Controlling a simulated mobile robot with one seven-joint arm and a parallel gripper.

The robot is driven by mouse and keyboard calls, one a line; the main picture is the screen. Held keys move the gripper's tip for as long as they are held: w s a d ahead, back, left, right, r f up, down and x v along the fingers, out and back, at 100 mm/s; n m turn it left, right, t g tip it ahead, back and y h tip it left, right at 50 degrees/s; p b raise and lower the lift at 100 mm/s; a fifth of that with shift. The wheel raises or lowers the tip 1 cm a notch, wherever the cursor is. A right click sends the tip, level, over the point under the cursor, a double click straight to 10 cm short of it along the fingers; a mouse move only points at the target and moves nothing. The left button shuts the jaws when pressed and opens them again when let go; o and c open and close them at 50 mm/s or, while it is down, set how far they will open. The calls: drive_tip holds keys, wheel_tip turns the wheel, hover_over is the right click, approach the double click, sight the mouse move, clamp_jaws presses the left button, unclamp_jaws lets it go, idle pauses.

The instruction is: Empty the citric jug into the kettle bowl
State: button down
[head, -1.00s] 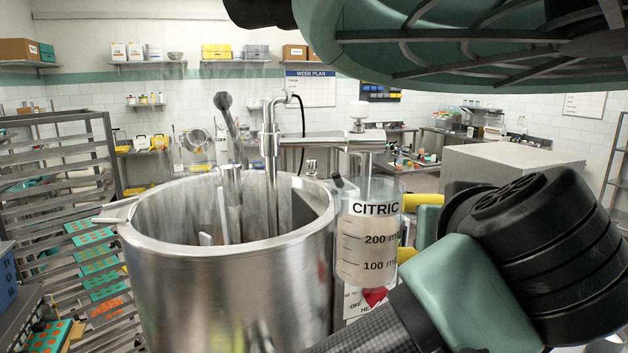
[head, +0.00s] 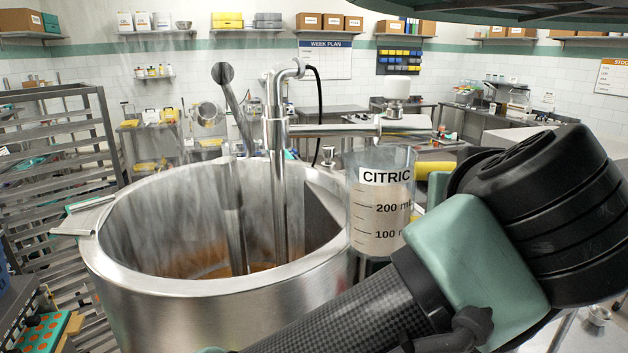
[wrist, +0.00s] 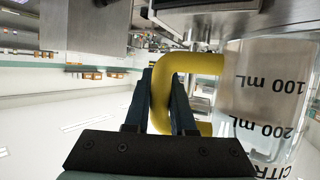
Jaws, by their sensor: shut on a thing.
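The citric jug (head: 380,205) is clear, with a CITRIC label and mL marks. It stands upright just right of the kettle bowl's rim in the head view, and a pale filling shows in it. Its yellow handle (wrist: 200,63) is between the fingers of my gripper (wrist: 163,82), which is shut on it. The jug (wrist: 268,100) appears upside down in the wrist view. The steel kettle bowl (head: 205,290) is open-topped, with orange-brown contents low inside. My arm hides part of the bowl's front right and the jug's lower right.
A steel pipe (head: 277,150) and a slanted shaft (head: 236,110) reach into the kettle. A horizontal steel arm (head: 340,130) crosses above the jug. A tray rack (head: 60,160) stands at left. Benches and shelves line the back.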

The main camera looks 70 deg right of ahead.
drive_tip(key=shift+w+a+r+n+g+h+p, duration=0.1)
drive_tip(key=shift+w+r+n+g+h+p, duration=0.3)
drive_tip(key=shift+w+r+n, duration=0.6)
drive_tip(key=shift+w+r, duration=0.1)
drive_tip(key=shift+r, duration=0.1)
drive_tip(key=shift+w+a+r+n+g+p, duration=0.25)
drive_tip(key=shift+w+r+p, duration=0.1)
drive_tip(key=shift+w+r, duration=0.15)
drive_tip(key=shift+w+a+r+n+g+p, duration=0.15)
drive_tip(key=shift+w+a+r+g+p, duration=0.1)
drive_tip(key=shift+w+r+p, duration=0.15)
drive_tip(key=shift+r, duration=0.1)
